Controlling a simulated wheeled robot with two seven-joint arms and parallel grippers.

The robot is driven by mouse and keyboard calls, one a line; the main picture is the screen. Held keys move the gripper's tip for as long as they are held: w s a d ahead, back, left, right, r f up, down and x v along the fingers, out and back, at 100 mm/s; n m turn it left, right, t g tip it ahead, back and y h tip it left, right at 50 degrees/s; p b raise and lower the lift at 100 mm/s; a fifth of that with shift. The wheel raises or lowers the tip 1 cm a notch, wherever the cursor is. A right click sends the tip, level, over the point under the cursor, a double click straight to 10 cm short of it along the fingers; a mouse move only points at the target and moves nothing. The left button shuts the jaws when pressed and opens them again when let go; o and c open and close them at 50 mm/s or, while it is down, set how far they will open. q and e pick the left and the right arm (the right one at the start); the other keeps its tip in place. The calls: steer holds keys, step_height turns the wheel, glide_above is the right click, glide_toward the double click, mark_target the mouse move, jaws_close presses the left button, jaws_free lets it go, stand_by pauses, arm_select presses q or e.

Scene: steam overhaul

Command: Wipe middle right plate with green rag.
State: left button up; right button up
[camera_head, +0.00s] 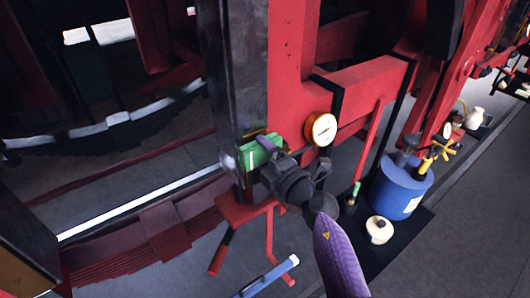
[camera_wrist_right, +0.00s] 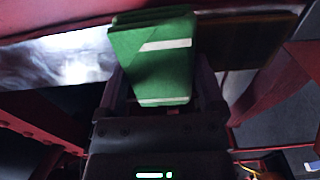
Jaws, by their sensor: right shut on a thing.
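A folded green rag (camera_head: 254,154) with a pale stripe is held in my right gripper (camera_head: 268,160). The rag also fills the upper middle of the right wrist view (camera_wrist_right: 152,62), between the two fingers. In the head view it is against or very close to the dark vertical post (camera_head: 236,75) of the red frame. A thin brass-coloured edge (camera_head: 272,137) shows just behind the rag; I cannot tell whether it is the middle right plate, as the rag and gripper hide most of that spot. My left gripper is out of view.
A round gauge (camera_head: 321,129) sits on the red frame close right of my gripper. A small red stand (camera_head: 246,211) is below. A blue canister (camera_head: 401,186) and a cream pot (camera_head: 379,229) stand on a dark mat at right. Grey floor is clear farther right.

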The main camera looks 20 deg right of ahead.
steer(key=shift+f+b, duration=1.4)
steer(key=shift+f, duration=0.75)
step_height(320, 180, down, 8)
steer(key=b, duration=0.6)
steer(key=shift+r, duration=0.15)
steer(key=shift+s+r, duration=0.1)
steer(key=shift+c, duration=0.5)
steer(key=p, duration=0.2)
glide_toward(256, 182)
steer(key=shift+w+d+f, duration=0.1)
steer(key=shift+w+f, duration=0.35)
steer(key=v, duration=0.3)
